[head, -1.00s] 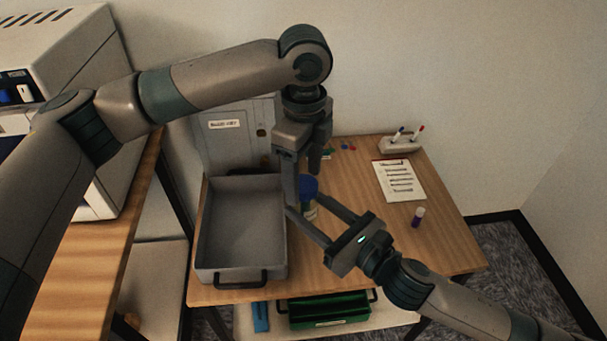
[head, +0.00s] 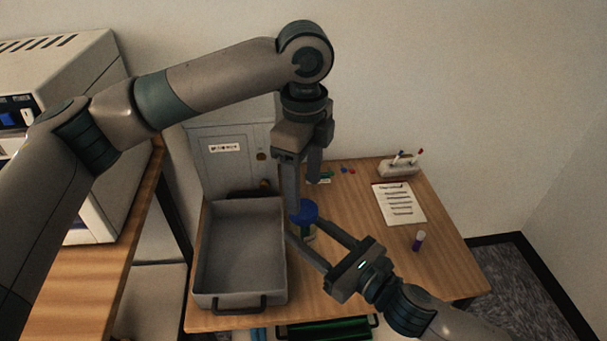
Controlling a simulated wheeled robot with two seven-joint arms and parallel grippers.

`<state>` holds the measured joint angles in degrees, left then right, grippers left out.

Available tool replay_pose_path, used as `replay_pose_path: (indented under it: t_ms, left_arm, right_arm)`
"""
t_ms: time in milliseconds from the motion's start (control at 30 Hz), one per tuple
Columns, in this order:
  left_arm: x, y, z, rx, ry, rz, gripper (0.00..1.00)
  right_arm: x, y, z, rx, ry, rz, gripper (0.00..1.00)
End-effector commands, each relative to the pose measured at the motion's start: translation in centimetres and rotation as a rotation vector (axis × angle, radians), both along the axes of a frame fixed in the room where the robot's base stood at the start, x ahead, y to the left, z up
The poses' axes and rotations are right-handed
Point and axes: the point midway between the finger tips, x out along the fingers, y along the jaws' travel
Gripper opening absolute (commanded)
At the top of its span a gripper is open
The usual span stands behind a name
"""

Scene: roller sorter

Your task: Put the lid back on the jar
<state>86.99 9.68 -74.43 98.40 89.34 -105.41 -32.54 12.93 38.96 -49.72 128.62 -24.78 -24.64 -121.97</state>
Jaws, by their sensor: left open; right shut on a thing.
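The jar (head: 308,232) stands near the middle of the desk, just right of the grey tray, partly hidden by my grippers. Its blue lid (head: 304,212) shows at the top of the jar; whether it is fully seated I cannot tell. My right gripper (head: 307,228) comes from the lower right, shut on the jar with a finger on each side. My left gripper (head: 303,196) points down from above, open, its fingers apart just above and behind the lid.
A deep, empty grey tray (head: 207,255) is left of the jar, with a grey cabinet (head: 222,165) behind it. A printed sheet (head: 398,204), a purple-capped stick (head: 419,240) and a pen holder (head: 398,168) are to the right.

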Motion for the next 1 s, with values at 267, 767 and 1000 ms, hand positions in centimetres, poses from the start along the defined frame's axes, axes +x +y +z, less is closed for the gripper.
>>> replay_pose_path:
  t_ms: [267,767,1000]
  left_arm:
    - [0.1,0.0,1.0,0.002,-0.002,0.249,0.59]
    - [0.1,0.1,3.1,0.001,-0.002,0.879,0.59]
    - [0.1,0.1,3.4,0.002,0.000,0.966,0.59]
  right_arm:
    - [0.0,0.0,0.1,0.001,-0.001,0.000,0.00]
    - [0.0,0.0,0.0,0.001,-0.001,0.000,0.00]
    - [0.0,0.0,0.1,0.001,-0.001,0.000,0.00]
